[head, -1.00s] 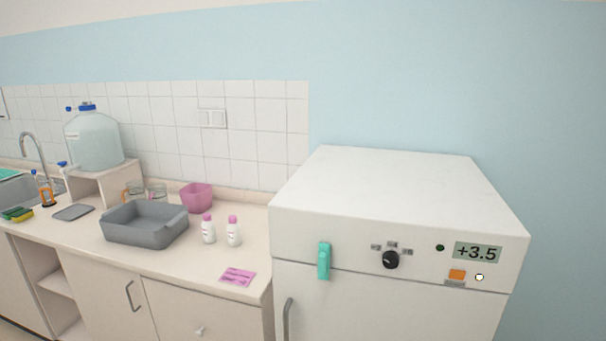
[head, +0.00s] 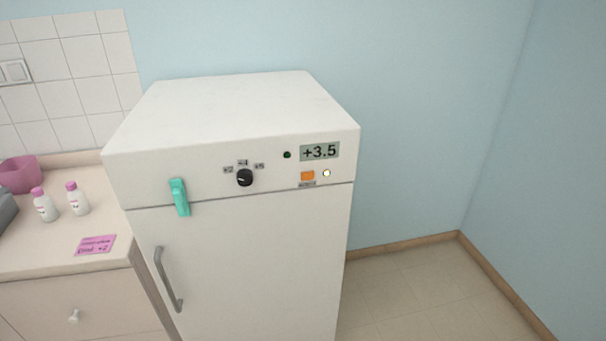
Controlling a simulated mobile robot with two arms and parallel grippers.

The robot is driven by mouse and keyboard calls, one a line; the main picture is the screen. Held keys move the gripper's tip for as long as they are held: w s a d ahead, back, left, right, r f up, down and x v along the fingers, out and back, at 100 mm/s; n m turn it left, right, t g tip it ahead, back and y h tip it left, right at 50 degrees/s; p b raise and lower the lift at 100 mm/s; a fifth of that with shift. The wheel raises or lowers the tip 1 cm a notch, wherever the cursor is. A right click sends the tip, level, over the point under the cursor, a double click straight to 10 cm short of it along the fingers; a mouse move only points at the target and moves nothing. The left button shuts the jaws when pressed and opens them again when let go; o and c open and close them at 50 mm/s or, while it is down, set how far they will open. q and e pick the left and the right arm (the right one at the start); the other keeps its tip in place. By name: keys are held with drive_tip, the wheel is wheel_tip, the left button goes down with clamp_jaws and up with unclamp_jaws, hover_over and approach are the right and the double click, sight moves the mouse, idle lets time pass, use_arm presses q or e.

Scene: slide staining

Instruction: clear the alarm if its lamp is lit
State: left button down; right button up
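The white fridge (head: 235,240) stands in the middle of the head view with its door shut. Its front panel carries an orange button (head: 307,175) with a small grey label below it, too small to read. Right beside the button is a small round lamp (head: 326,173) that is bright whitish-yellow and looks lit. A second small round lamp (head: 287,155), left of the display, is dark green and looks unlit. The display (head: 319,151) reads +3.5. A black knob (head: 245,178) sits left of the button. Neither of my grippers is in view.
A teal latch (head: 179,197) and a grey handle (head: 168,280) are on the fridge's left side. The counter at left holds two pink-capped bottles (head: 77,199), a pink card (head: 95,246) and a pink container (head: 20,174). The floor (head: 420,285) right of the fridge is clear.

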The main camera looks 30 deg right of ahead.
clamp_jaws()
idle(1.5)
